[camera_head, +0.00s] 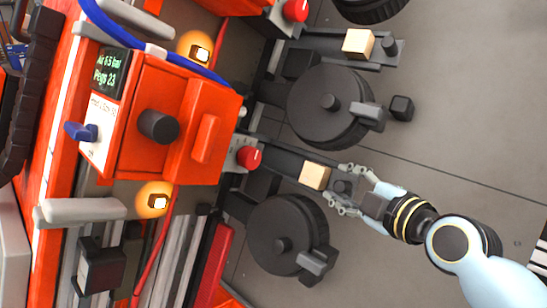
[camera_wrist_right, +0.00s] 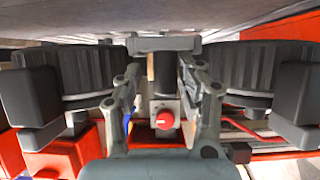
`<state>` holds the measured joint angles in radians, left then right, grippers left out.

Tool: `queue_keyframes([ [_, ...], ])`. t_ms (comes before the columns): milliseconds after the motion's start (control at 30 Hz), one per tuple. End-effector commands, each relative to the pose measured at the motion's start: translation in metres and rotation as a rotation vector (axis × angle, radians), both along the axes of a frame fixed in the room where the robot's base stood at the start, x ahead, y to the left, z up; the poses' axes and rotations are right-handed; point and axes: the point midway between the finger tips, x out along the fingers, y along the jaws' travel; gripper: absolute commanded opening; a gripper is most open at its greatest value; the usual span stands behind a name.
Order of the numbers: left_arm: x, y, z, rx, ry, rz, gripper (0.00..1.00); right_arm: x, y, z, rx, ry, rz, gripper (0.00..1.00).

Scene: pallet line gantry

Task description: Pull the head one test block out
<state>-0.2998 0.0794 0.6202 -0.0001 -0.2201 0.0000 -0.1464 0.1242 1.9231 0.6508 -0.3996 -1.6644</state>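Two pale wooden blocks sit on dark arms reaching out from the orange machine. One block (camera_head: 314,176) is near the middle in the head view; the other block (camera_head: 358,43) is at the top. Each has a dark knob beyond its outer end. My right gripper (camera_head: 338,184) is at the outer end of the middle block, its fingers apart on either side of the dark knob (camera_head: 342,187). In the right wrist view the fingers (camera_wrist_right: 163,78) straddle a dark cylinder, with small gaps beside it. No label marks which block is head one. My left gripper is not in view.
Dark ridged wheels (camera_head: 331,106) and (camera_head: 287,236) flank the middle block's arm closely. A red knob (camera_head: 249,157) sits at its inner end. The orange control box (camera_head: 170,120) has a small display (camera_head: 108,76) and a blue lever (camera_head: 80,131).

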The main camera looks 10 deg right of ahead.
Motion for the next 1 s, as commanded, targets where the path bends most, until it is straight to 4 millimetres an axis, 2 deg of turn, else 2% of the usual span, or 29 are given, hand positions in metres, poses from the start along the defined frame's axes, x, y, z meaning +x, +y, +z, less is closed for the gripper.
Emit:
queue_keyframes([
  [33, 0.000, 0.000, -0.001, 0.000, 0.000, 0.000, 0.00, -0.002, -0.002, -0.007, -0.010, 0.013, -0.001, 0.42],
  [567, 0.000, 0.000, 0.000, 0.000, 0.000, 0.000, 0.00, -0.005, -0.002, -0.011, -0.009, 0.022, 0.000, 0.42],
  [1000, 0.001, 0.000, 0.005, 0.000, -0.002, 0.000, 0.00, -0.040, -0.010, 0.001, -0.004, 0.017, 0.001, 0.42],
])
